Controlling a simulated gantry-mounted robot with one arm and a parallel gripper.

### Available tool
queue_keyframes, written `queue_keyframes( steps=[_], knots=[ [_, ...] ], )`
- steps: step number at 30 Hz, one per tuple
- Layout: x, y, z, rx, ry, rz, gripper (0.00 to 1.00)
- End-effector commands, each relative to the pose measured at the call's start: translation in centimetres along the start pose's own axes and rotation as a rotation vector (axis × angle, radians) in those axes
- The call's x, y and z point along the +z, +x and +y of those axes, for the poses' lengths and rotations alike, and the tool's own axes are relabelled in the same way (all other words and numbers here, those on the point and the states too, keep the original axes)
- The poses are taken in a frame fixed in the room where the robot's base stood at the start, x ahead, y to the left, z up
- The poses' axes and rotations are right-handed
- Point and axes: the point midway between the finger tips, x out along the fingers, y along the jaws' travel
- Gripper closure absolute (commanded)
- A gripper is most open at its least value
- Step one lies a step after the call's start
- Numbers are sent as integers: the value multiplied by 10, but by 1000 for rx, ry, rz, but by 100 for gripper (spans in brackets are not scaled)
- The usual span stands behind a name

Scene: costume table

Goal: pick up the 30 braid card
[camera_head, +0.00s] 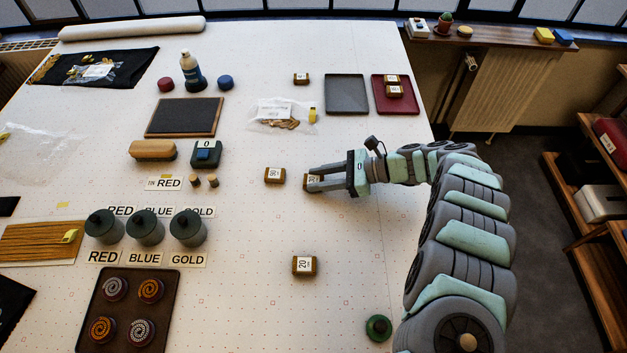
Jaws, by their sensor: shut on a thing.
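My gripper (312,181) reaches in from the right, low over the white table. It is shut on a small brown braid card (313,187) with a white label. The fingers partly cover this label, and its number is too small to read surely; it may be 30. I cannot tell whether the card still touches the table. A similar card (275,175) lies just left of the gripper, its number hard to read. The card marked 20 (304,265) lies nearer the front.
A grey tray (345,94) and a red tray (380,104) holding two cards stand at the back right. Another card (301,78) lies left of them. A clear bag (284,117) lies behind the gripper. A green round object (378,327) sits near the front.

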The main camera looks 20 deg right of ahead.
Motion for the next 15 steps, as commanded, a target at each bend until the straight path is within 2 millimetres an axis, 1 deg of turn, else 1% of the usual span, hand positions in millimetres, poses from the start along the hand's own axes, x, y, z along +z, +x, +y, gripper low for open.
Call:
queue_keyframes(
  steps=[1,3,11,15],
  knots=[
    [0,0,0,0,0,0,97],
    [0,0,0,0,0,0,100],
    [0,0,0,0,0,0,100],
    [3,-2,0,0,0,1,100]
  ],
)
